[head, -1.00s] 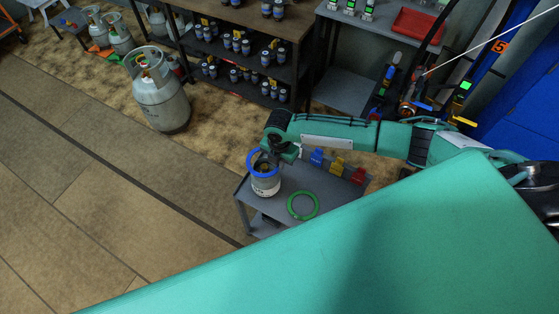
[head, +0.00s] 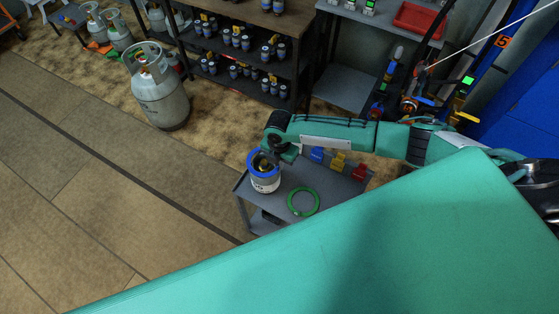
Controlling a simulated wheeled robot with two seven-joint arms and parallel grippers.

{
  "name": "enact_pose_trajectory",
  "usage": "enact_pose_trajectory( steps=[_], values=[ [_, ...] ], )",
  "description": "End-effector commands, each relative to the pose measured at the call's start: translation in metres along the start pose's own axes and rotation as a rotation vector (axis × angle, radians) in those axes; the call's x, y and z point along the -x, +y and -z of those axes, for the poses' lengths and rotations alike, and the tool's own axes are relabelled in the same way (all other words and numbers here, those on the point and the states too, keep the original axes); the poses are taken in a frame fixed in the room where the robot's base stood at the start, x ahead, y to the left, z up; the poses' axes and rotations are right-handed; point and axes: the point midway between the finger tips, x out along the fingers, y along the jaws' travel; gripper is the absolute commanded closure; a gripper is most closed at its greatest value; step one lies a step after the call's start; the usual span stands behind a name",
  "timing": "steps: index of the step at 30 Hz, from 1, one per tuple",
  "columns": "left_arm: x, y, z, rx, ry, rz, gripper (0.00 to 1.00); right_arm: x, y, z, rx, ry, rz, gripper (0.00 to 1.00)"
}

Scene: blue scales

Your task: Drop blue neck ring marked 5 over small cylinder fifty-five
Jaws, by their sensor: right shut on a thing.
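The blue neck ring (head: 253,160) is at the top of the small cylinder (head: 265,184), a short white and grey cylinder on a small grey cart (head: 283,212). The ring appears to sit around the cylinder's top; whether it rests there I cannot tell. The marks on ring and cylinder are too small to read. My right gripper (head: 273,160) reaches in from the right over the cylinder and is shut on the ring's far right side. Its fingers are partly hidden by the wrist. My left gripper is not in view.
A green ring (head: 303,202) lies on the cart to the right of the cylinder. Blue, yellow and red bins (head: 338,164) line the cart's back edge. A large gas cylinder (head: 155,90) stands on the floor at left. Shelves (head: 240,50) with small cylinders stand behind.

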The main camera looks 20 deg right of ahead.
Motion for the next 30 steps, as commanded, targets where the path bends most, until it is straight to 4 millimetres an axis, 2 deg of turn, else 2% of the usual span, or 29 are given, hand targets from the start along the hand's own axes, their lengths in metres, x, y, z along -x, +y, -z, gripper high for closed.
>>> enact_pose_trajectory(
  steps=[19,29,30],
  values=[
    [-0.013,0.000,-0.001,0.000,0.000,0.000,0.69,-0.021,0.000,0.000,0.000,0.000,0.000,1.00],
    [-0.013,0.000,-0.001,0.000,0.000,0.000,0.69,-0.022,0.000,0.000,0.000,0.000,0.000,1.00],
    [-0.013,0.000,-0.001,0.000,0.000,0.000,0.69,-0.022,0.000,0.000,0.000,0.000,0.000,0.87]
  ],
)
